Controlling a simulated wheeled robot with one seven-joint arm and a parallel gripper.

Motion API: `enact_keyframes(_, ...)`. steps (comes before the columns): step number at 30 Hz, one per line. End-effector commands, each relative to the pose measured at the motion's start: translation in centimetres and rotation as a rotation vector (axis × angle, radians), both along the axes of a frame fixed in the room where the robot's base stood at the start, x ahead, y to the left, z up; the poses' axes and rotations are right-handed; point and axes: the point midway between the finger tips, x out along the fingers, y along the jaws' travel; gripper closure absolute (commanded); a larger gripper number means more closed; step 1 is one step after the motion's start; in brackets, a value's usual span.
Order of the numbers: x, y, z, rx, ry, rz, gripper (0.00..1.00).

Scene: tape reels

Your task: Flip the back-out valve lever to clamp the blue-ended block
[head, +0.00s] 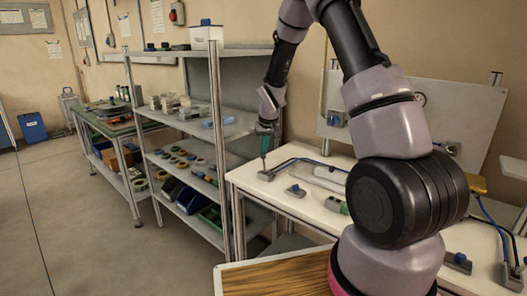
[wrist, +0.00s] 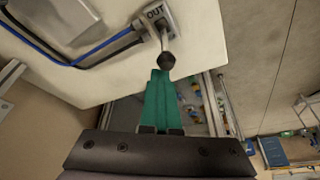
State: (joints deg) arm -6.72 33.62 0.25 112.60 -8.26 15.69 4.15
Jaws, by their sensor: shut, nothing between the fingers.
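The valve with the OUT label (wrist: 156,14) sits at the table edge in the wrist view. Its lever ends in a dark round knob (wrist: 168,61). In the head view this valve (head: 266,176) is a small grey body at the table's left corner. My gripper (wrist: 161,74) has green fingers, shut with nothing between them. Their tips are at or just short of the knob; I cannot tell whether they touch. In the head view my gripper (head: 264,155) points down above the valve. A small grey piece with a blue top (head: 296,190) lies nearby; I cannot tell whether it is the blue-ended block.
Black and blue hoses (wrist: 75,58) run across the white table (head: 262,186) from the valve. A grey and green piece (head: 336,206) lies further right. A shelf rack (head: 216,150) with tape reels stands just left of the table. The floor beyond is open.

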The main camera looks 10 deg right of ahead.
Motion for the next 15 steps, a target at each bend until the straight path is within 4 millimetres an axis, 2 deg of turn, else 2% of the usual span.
enact_keyframes(5,-1.01,-0.60,0.02,0.000,0.006,0.000,1.00)
enact_keyframes(15,-0.74,-0.45,-0.04,0.000,0.003,0.001,1.00)
